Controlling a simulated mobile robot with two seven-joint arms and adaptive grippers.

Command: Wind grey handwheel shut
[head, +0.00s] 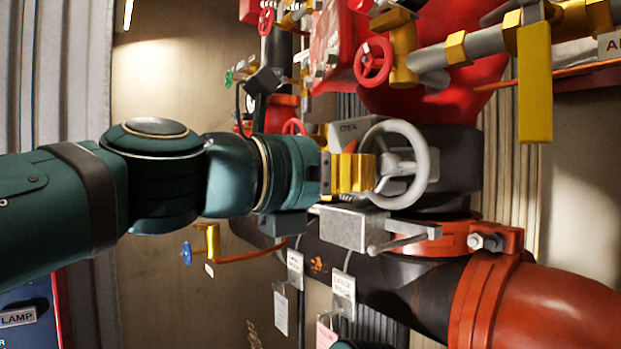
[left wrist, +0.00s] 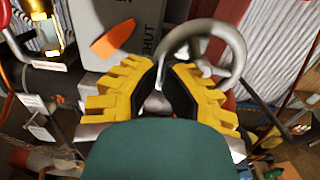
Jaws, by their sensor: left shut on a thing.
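The grey handwheel (head: 431,165) stands upright on a grey-and-black valve body in the middle of the head view. My left gripper (head: 363,173), with yellow ribbed fingers, reaches it from the left and is shut on its near-left rim. In the left wrist view the wheel rim (left wrist: 240,52) curves up and right from between the fingertips (left wrist: 163,76). The gripped stretch of rim is partly hidden by the fingers. A grey housing (left wrist: 122,38) beside the wheel carries the word SHUT and an orange pointer (left wrist: 113,38). My right gripper is not in view.
A red handwheel (head: 373,62) and yellow fittings sit above the wheel. A grey box with a lever (head: 360,228) is just below my gripper. A large orange-red pipe (head: 555,312) runs lower right. Tags (head: 343,285) hang below. A small blue handwheel (head: 187,253) is lower left.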

